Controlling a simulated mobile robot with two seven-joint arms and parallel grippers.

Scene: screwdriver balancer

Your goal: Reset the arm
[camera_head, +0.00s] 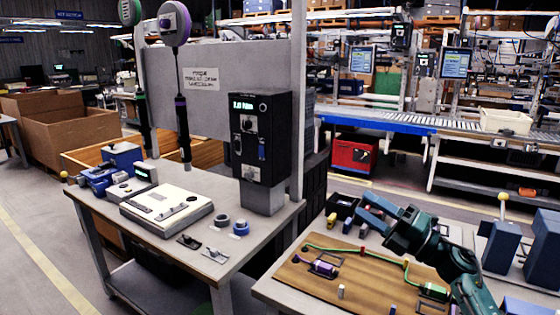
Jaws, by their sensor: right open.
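My right arm comes in from the lower right in the head view. Its teal gripper (372,212) points to the left above the back part of a wooden board (312,277). The gripper is open, and I see nothing held between its blue fingers. My left gripper is out of view. A purple-banded screwdriver (183,135) hangs upright from a round balancer (174,24) over the left table. A green-banded screwdriver (142,112) hangs behind it from another balancer (130,12).
The board carries a green cable (335,250) and small parts. Small yellow and dark blocks (342,205) lie behind the board. A black control box (262,137) and a white device (166,206) stand on the left table (245,262). Blue units (502,246) stand at right.

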